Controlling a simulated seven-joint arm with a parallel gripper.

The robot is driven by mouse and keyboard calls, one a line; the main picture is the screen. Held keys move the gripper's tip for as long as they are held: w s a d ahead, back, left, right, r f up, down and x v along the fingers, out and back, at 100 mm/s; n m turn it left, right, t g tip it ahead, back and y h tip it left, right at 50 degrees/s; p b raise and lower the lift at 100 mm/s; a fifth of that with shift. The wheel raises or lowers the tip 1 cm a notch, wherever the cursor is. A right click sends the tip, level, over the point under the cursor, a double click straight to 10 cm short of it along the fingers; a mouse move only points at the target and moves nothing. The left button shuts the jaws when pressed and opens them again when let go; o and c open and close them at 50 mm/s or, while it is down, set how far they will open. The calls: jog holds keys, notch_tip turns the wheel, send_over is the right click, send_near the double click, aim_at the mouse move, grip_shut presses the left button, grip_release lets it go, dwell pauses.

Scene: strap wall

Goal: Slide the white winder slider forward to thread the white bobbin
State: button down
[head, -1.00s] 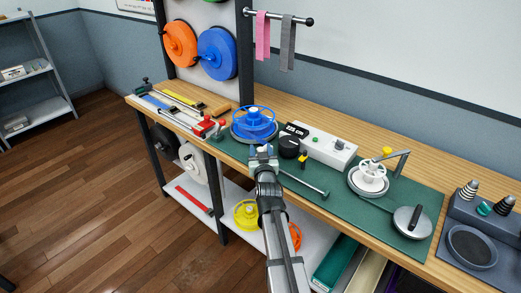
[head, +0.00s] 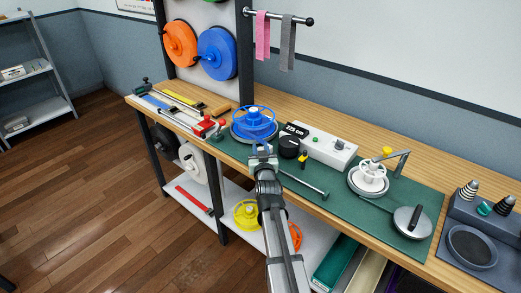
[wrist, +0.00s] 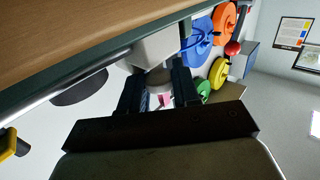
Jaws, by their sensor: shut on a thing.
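My gripper (wrist: 159,88) is shut on a short greyish knob (wrist: 160,78) below a white block (wrist: 155,50); this seems to be the white winder slider. In the head view my gripper (head: 262,154) is at the front edge of the green mat, just in front of the blue bobbin (head: 254,122). The gripper and wrist hide most of the held part there. The white bobbin (head: 372,178) sits on a round base to the right, under a grey bracket arm, well apart from my gripper.
A grey rod (head: 303,184) runs along the mat's front to the right of my gripper. A round pad with a lever (head: 412,221) is at the right. Shelves with spools lie below.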

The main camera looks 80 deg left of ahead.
jog(key=shift+r, duration=0.2)
jog(key=w+d, duration=1.7)
jog(key=shift+w+r, duration=0.1)
jog(key=shift+w, duration=0.1)
jog(key=shift+d, duration=0.1)
dwell(0.4)
jog(key=c, duration=0.9)
grip_release()
jog(key=shift+d, duration=0.1)
jog(key=shift+d, duration=0.1)
jog(key=shift+d, duration=3.65)
